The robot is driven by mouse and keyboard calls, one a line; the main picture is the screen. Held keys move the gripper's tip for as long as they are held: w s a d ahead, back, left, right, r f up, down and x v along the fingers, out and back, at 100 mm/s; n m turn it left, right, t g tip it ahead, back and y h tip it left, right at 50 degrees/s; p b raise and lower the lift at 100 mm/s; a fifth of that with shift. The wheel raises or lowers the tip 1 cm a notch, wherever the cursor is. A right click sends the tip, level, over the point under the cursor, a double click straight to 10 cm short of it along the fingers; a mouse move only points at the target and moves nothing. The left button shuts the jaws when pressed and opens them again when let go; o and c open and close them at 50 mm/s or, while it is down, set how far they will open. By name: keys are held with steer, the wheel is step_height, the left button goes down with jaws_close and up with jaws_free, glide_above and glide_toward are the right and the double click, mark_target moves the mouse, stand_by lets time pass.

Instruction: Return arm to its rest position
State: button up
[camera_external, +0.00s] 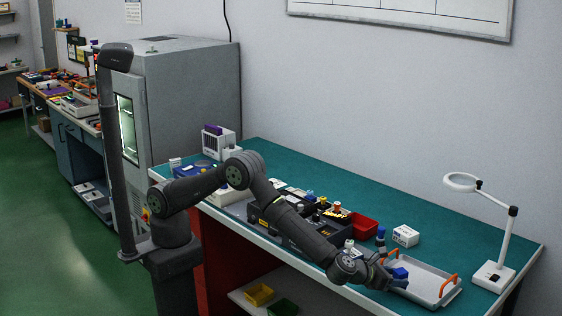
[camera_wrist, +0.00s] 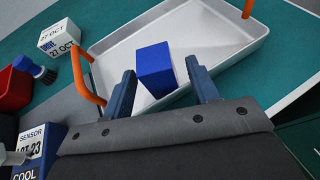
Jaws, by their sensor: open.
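My gripper (camera_external: 392,276) is at the right part of the teal bench, over the left side of the metal tray (camera_external: 424,284). In the wrist view my gripper (camera_wrist: 165,85) has its two blue fingers spread apart. A blue block (camera_wrist: 154,68) lies in the tray between and just beyond the fingertips, with no clear contact with either finger. The blue block (camera_external: 400,272) also shows in the external view, beside the fingers. My arm is stretched out along the front of the bench, from its mount at the left to the tray.
The tray has orange handles (camera_wrist: 83,75). A white box marked DRIVE (camera_wrist: 60,40), a brush and a red bin (camera_external: 363,227) are left of it. A white magnifier lamp (camera_external: 493,274) stands at right. Dark racks with several parts (camera_external: 318,226) lie behind my forearm.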

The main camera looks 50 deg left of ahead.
mark_target(405, 270)
steer(key=x, duration=0.4)
steer(key=shift+w+d+f, duration=0.1)
steer(key=shift+w+f, duration=0.05)
step_height(405, 270, up, 2)
steer(key=shift+r, duration=0.65)
